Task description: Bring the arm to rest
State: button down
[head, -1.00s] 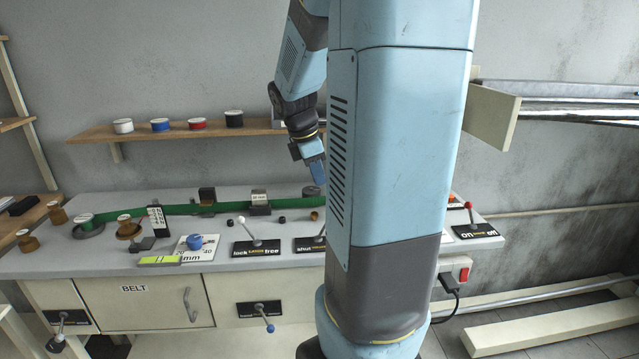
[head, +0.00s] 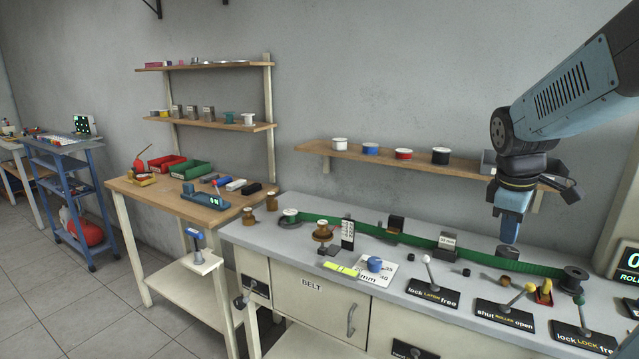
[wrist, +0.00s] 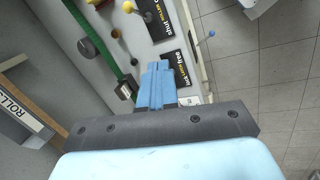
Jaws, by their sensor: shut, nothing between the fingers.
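My arm reaches in from the upper right in the head view, with my gripper (head: 509,232) pointing down above the back part of the grey bench (head: 400,283). Its blue fingers are together with nothing between them. In the wrist view my gripper (wrist: 157,68) shows as two blue fingers side by side, shut and empty. The fingers look apart from the green belt (head: 400,243) and the levers below; the exact height is hard to tell.
Levers with black label plates, such as the latch lever (head: 430,272) and roller lever (head: 515,298), stand along the bench front. A shelf (head: 415,170) with several spools hangs behind. A wooden table (head: 165,195) stands left. Open floor (head: 80,300) lies at the lower left.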

jog(key=s+a+r+m+t+y, duration=0.2)
jog(key=s+a+r+m+t, duration=0.2)
jog(key=s+a+m, duration=0.5)
jog(key=s+a, duration=0.2)
jog(key=a, duration=0.3)
